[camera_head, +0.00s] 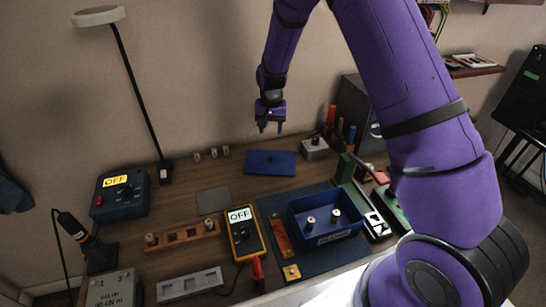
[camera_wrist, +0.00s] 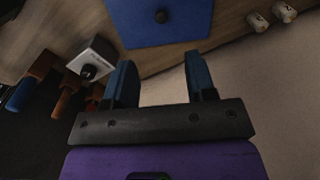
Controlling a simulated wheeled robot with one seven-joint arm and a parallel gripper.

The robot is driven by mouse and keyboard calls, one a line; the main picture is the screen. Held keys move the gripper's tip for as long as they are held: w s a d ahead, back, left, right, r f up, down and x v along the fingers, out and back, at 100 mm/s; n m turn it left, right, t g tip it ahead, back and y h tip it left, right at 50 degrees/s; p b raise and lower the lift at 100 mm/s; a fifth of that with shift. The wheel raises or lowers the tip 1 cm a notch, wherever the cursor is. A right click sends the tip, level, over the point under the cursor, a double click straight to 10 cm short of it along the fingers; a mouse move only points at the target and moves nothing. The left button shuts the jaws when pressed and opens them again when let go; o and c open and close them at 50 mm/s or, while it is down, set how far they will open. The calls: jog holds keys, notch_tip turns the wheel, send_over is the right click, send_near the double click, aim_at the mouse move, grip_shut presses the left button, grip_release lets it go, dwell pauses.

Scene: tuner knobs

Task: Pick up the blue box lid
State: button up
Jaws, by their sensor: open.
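The blue box lid (camera_head: 270,161) lies flat on the wooden bench near its back edge, with a small dark knob on top. In the wrist view the lid (camera_wrist: 145,28) shows at the top centre, beyond the fingertips, with its knob near the top edge. My gripper (camera_head: 270,127) is open and empty, above and behind the lid, apart from it. Its two blue-grey fingers (camera_wrist: 163,80) stand spread in the wrist view. The open blue box (camera_head: 324,239) sits on the dark mat at the front and holds two small knobs.
A grey block with a knob (camera_head: 314,148) stands close right of the lid, with upright coloured handles (camera_head: 337,124) beyond. A yellow meter (camera_head: 244,232) lies in front, and a lamp (camera_head: 137,90) stands left.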

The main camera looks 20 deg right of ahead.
aim_at(270, 157)
jog(key=f, duration=0.4)
jog(key=w+f, duration=0.1)
jog(key=f, duration=0.9)
jog(key=shift+w+d, duration=0.15)
jog(key=shift+w, duration=0.05)
grip_shut()
